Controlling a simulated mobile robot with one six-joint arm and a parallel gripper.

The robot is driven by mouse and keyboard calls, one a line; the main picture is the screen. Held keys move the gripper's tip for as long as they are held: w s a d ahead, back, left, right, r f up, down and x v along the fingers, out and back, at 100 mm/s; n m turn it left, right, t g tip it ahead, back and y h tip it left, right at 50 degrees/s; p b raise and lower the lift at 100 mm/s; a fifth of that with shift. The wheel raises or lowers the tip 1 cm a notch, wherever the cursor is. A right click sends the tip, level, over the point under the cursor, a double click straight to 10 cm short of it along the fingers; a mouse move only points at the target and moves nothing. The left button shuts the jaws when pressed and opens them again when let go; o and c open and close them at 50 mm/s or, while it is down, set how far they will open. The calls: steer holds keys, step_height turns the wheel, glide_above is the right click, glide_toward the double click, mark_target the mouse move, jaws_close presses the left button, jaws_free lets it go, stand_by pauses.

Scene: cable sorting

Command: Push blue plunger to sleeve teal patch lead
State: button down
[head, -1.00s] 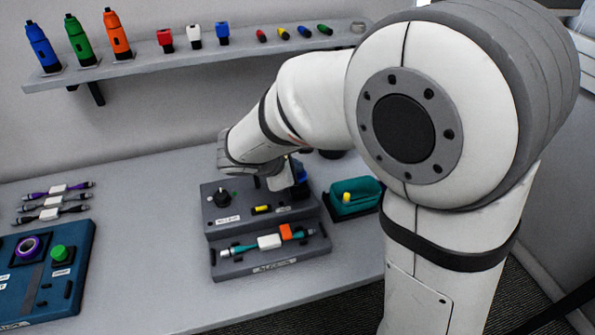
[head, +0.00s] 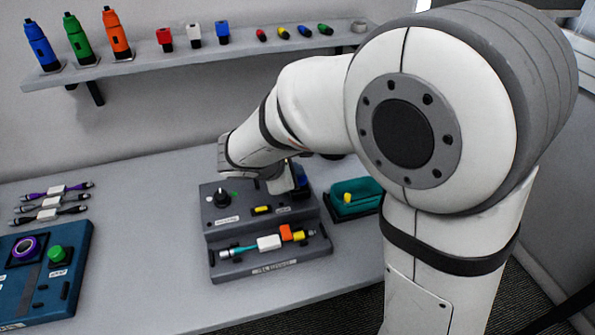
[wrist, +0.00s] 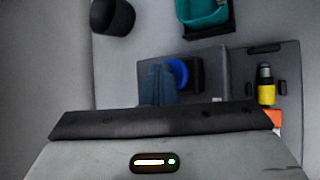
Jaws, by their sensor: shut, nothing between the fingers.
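The blue plunger (wrist: 178,72) sits on the grey sleeving machine (wrist: 213,62) in the wrist view. In the head view the plunger (head: 303,181) is partly hidden behind my gripper (head: 292,192). My gripper (wrist: 158,84) is shut and empty, its fingertips overlapping the plunger's left edge in the wrist view; I cannot tell whether they touch. The teal patch lead (head: 243,249) lies in the machine's front tray, with a white tag (head: 269,242) and an orange block (head: 286,232). A yellow sleeve (head: 299,236) is at its right end, also seen in the wrist view (wrist: 267,94).
A teal box (head: 355,199) with a yellow part stands right of the machine. The machine has a black knob (head: 221,197). A blue panel (head: 78,259) and several leads (head: 54,202) lie left. A shelf (head: 140,67) runs above. Bare table lies between panel and machine.

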steer(key=shift+r, duration=0.1)
steer(key=shift+r+p, duration=1.25)
steer(key=shift+r, duration=0.4)
step_height(320, 180, up, 6)
steer(key=p, duration=0.4)
steer(key=shift+d, duration=0.15)
